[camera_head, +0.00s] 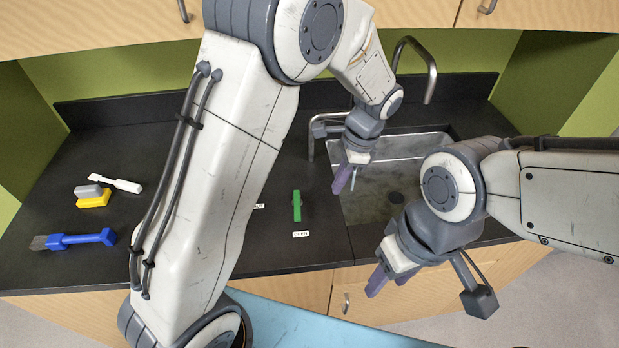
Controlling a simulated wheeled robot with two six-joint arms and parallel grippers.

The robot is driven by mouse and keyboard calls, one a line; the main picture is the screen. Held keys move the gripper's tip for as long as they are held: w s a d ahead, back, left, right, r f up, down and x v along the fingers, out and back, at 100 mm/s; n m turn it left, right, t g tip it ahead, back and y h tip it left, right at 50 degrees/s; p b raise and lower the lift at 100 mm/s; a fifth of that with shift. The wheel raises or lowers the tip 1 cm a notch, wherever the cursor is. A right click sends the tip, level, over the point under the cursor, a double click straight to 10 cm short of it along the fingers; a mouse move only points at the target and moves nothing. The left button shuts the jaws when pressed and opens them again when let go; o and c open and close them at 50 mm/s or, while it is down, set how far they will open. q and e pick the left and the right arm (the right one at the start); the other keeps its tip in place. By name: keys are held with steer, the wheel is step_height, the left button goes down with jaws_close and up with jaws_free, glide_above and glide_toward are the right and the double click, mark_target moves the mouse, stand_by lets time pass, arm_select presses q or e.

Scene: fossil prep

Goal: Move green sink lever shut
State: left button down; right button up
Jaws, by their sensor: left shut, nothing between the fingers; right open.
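The green sink lever (297,206) is on the black counter, left of the sink. It points toward the front edge, its near end close to a white label reading OPEN (300,234). My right gripper (388,280) is open and empty, in front of the sink and well away from the lever.
The grey sink (420,155) has a tall curved faucet (430,75) behind it. A smaller metal spout (312,140) stands near its left corner. A blue-handled brush (75,240), a yellow-and-grey block (93,198) and a white brush (118,184) lie at the counter's left.

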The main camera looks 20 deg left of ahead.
mark_target(297, 209)
arm_select(q)
steer(key=shift+w+a+r, duration=0.25)
steer(key=shift+w, duration=0.3)
arm_select(e)
steer(key=shift+r, duration=0.7)
arm_select(q)
steer(key=p+x, duration=0.3)
steer(key=x, duration=0.6)
steer(key=shift+s+a+f, duration=0.15)
steer(key=shift+s+a, duration=0.05)
steer(key=a+p, duration=0.1)
steer(key=s+a+p, duration=0.1)
steer(key=a, duration=0.1)
steer(key=shift+f, duration=0.1)
steer(key=shift+s+a+f, duration=0.1)
steer(key=shift+a+f, duration=0.05)
steer(key=shift+a, duration=0.25)
arm_select(e)
step_height(297, 209, up, 5)
steer(key=shift+f, duration=0.15)
arm_select(q)
steer(key=shift+m, duration=0.3)
arm_select(e)
steer(key=shift+a, duration=0.1)
